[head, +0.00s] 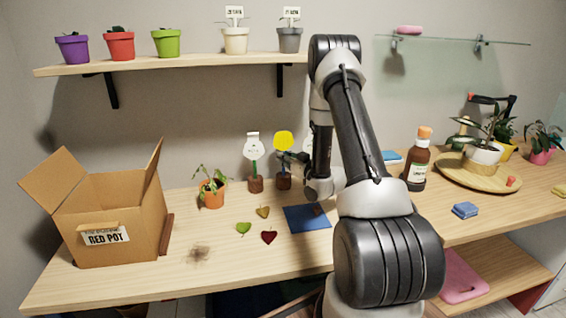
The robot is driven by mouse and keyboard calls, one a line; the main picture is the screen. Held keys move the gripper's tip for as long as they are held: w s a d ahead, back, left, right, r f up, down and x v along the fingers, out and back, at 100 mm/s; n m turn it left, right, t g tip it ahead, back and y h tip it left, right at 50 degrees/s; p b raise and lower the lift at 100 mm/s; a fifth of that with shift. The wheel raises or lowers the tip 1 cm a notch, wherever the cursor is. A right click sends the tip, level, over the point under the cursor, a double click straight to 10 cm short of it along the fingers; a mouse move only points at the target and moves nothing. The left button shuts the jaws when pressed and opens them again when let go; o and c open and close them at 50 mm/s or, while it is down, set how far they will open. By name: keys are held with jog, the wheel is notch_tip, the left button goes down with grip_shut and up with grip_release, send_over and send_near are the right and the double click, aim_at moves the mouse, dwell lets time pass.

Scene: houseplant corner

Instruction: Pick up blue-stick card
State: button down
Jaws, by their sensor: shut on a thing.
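The card with a round yellow head (283,139) stands upright on a dark, bluish stick in a small brown base at the back of the table. I take it to be the blue-stick card. My gripper (293,156) reaches in from the right at the stick, just below the yellow head. Its fingers are small and dark here, and they look shut on the stick. The base looks to be at table height; whether it touches the table is hard to tell. A white card on a green stick (253,149) stands to its left. Another pale card (308,153) is mostly hidden behind my arm.
A potted plant (211,188) stands left of the cards. Loose leaves (263,212) and a blue mat (307,217) lie in front. An open cardboard box (110,205) is at left. A brown bottle (417,163) and round tray (455,177) are at right. A shelf (190,63) hangs above.

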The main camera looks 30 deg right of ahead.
notch_tip(320, 180, up, 23)
jog(key=shift+r, duration=0.15)
dwell(0.9)
